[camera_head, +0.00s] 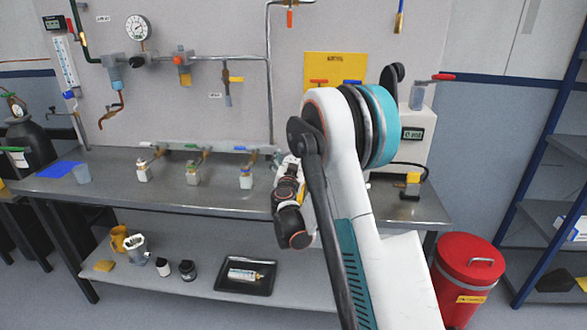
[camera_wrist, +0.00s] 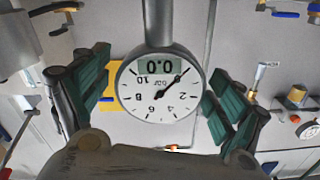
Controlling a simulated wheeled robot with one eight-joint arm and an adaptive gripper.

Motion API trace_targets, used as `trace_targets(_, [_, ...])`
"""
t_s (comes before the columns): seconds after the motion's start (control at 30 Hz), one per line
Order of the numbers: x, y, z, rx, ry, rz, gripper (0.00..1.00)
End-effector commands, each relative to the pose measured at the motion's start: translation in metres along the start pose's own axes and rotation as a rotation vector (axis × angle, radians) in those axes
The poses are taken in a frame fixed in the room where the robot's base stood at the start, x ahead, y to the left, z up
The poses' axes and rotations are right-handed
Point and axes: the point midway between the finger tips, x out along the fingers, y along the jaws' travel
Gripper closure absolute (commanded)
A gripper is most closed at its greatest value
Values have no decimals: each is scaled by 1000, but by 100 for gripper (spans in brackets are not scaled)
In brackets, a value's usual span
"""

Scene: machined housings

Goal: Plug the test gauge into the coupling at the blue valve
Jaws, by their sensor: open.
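The test gauge (camera_wrist: 160,88) has a round white dial with a digital window reading 0.0. It appears upside down in the wrist view, with its grey stem (camera_wrist: 160,22) running to the top edge. My gripper (camera_wrist: 158,82) is open, with a green-padded finger on each side of the gauge and a gap visible on the right. The blue valve (camera_head: 240,149) is the rightmost of three on the bench pipe in the head view. My gripper (camera_head: 290,172) is just right of it, largely behind my arm. The held-out gauge and its coupling are hidden there; I cannot tell if they are joined.
A wall gauge (camera_head: 138,28) and pipes hang behind. A yellow panel (camera_head: 335,66) and a white unit (camera_head: 416,128) are at right. The front bench strip is mostly clear.

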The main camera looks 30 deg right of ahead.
Motion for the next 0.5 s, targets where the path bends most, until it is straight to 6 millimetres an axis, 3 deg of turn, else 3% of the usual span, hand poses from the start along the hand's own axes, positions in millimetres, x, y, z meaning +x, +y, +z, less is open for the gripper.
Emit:
trace_targets(0.03, [0, 0, 0, 0, 0, 0, 19])
trace_targets(0.23, [0, 0, 0, 0, 0, 0, 64])
trace_targets(0.5, [0, 0, 0, 0, 0, 0, 66])
